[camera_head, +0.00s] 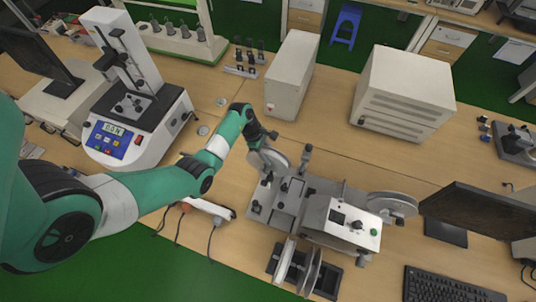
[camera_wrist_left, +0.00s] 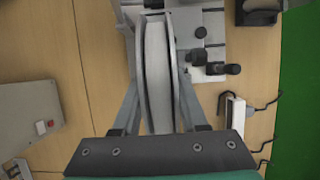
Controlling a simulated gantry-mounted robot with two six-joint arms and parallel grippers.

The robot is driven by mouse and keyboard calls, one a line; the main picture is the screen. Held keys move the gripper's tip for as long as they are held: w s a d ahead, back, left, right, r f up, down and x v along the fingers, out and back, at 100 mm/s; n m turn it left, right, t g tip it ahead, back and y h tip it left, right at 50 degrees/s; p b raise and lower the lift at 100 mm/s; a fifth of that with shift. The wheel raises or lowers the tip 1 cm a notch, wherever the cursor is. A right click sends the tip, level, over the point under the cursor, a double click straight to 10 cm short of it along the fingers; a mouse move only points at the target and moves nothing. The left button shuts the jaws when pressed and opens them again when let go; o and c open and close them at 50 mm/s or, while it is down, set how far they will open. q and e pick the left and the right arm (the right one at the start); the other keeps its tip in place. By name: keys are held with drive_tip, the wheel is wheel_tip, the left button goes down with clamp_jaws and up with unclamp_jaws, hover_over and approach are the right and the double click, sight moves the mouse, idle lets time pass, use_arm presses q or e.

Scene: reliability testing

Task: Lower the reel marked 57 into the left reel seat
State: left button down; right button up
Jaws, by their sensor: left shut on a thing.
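My left gripper (camera_head: 267,150) is shut on a pale, flanged reel (camera_head: 275,161) above the left end of the grey reel machine (camera_head: 291,205). In the left wrist view the reel (camera_wrist_left: 158,75) stands edge-on between the two fingers, with the machine (camera_wrist_left: 207,30) beyond it. No number is legible on it. The left reel seat is not clearly visible; the reel and gripper cover that area, and I cannot tell whether the reel touches it. Another reel (camera_head: 392,204) sits at the machine's right end. My right gripper is not in view.
A black rack with upright reels (camera_head: 284,262) stands in front of the machine. A power strip (camera_head: 208,209) with cables lies to its left. A tester with a blue panel (camera_head: 109,136) is further left. Pale cabinets (camera_head: 292,75) stand behind; a monitor (camera_head: 480,215) is at right.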

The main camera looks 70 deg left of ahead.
use_arm(q)
drive_tip(key=shift+f, duration=0.1)
drive_tip(key=shift+f+b, duration=0.5)
drive_tip(key=shift+f, duration=0.3)
drive_tip(key=shift+f, duration=0.25)
drive_tip(key=shift+c, duration=1.8)
unclamp_jaws()
